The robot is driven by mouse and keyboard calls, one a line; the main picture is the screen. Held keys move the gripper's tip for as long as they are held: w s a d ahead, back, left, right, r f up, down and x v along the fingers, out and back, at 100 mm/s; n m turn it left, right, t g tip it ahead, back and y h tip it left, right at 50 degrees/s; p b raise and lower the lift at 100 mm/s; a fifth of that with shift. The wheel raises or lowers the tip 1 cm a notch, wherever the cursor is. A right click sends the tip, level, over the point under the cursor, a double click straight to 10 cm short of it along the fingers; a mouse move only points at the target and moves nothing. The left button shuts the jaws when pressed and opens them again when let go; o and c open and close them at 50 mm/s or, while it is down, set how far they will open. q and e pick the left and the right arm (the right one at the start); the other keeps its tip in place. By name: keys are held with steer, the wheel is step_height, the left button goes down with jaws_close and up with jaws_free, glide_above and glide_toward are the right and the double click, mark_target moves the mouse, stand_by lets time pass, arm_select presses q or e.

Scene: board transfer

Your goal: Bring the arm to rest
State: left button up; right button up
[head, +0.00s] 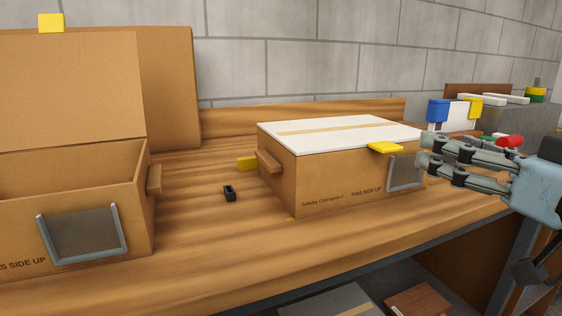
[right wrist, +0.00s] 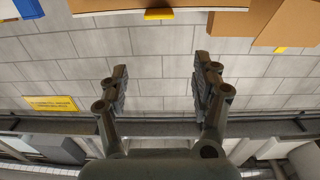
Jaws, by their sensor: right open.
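My right gripper (head: 425,152) comes in from the right in the head view. Its fingers point left, in front of the right end of the closed cardboard box (head: 325,190). I cannot tell whether they touch the box. In the right wrist view the two fingers of my right gripper (right wrist: 161,68) stand well apart, with nothing between them but the grey block wall behind. My left gripper is not in view.
The closed box has a white top (head: 340,132) and a yellow tab (head: 386,148). An open cardboard box (head: 150,225) stands left on the wooden bench (head: 215,255). A small black item (head: 229,193) lies between them. Blue, yellow and red things crowd the back right.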

steer(key=s+f+g+h, duration=0.3)
steer(key=s+f+g, duration=0.1)
steer(key=f, duration=0.7)
steer(key=s+d+f+m+g+h, duration=0.25)
steer(key=s+f+g, duration=0.35)
steer(key=s, duration=0.4)
steer(key=s+d+f+m+g+h, duration=0.1)
steer(key=s+d+f+g+h, duration=0.2)
steer(key=s+f, duration=0.65)
steer(key=s+d+f+g+y, duration=0.1)
steer(key=s+f, duration=0.1)
steer(key=f, duration=1.1)
steer(key=s+d+f+g, duration=0.2)
steer(key=f, duration=1.2)
steer(key=s+f, duration=1.3)
steer(key=s, duration=0.4)
steer(key=shift+s+d+f+g, duration=0.3)
steer(key=shift+s+d+f, duration=0.05)
